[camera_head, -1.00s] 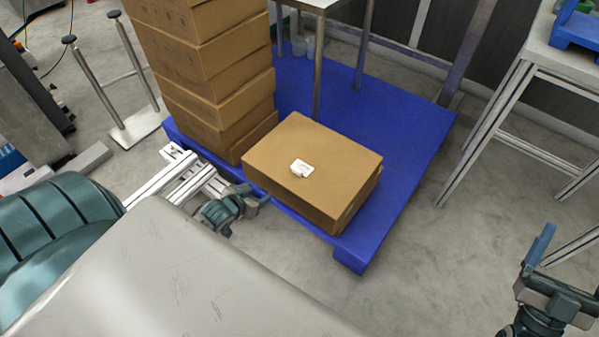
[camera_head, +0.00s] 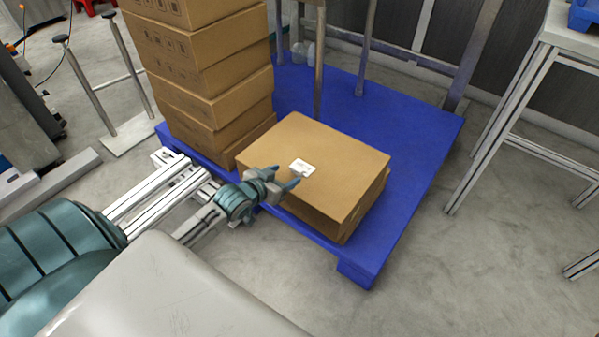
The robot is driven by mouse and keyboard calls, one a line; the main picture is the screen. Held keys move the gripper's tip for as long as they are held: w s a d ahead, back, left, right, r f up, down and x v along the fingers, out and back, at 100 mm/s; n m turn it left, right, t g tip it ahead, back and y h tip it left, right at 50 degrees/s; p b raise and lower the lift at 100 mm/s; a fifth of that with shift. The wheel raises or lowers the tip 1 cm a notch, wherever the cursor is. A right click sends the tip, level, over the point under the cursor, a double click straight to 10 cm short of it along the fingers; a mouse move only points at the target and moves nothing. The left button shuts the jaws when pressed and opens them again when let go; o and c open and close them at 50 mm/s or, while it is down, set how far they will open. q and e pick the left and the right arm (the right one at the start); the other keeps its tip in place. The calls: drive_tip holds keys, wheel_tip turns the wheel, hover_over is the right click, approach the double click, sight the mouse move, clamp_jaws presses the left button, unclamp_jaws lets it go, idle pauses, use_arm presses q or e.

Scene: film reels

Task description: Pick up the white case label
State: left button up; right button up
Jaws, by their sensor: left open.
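The small white case label (camera_head: 303,167) lies flat on top of a brown cardboard box (camera_head: 335,164), a little left of the middle of its top. My left gripper (camera_head: 285,178) reaches in from the left over the box's near left edge. Its fingers are open, with nothing seen between them, and point toward the label. The fingertips show just left of and below the label; whether they touch it or the box I cannot tell. My right gripper is not in view.
The box rests on a blue pallet (camera_head: 415,150). A tall stack of cardboard boxes (camera_head: 215,95) stands on the pallet at the left. A metal-legged table (camera_head: 565,65) stands at the right. The right part of the pallet is bare.

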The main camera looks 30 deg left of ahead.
sight(295, 171)
use_arm(q)
drive_tip(key=b+x, duration=0.1)
drive_tip(key=x, duration=0.1)
drive_tip(key=b+x, duration=0.1)
drive_tip(key=x, duration=0.1)
drive_tip(key=shift+s+f, duration=0.25)
drive_tip(key=shift+f, duration=0.15)
drive_tip(key=shift+w+d+f+b, duration=0.1)
drive_tip(key=shift+w+b, duration=0.2)
drive_tip(key=shift+w, duration=0.2)
drive_tip(key=shift+c, duration=0.6)
drive_tip(key=c, duration=1.1)
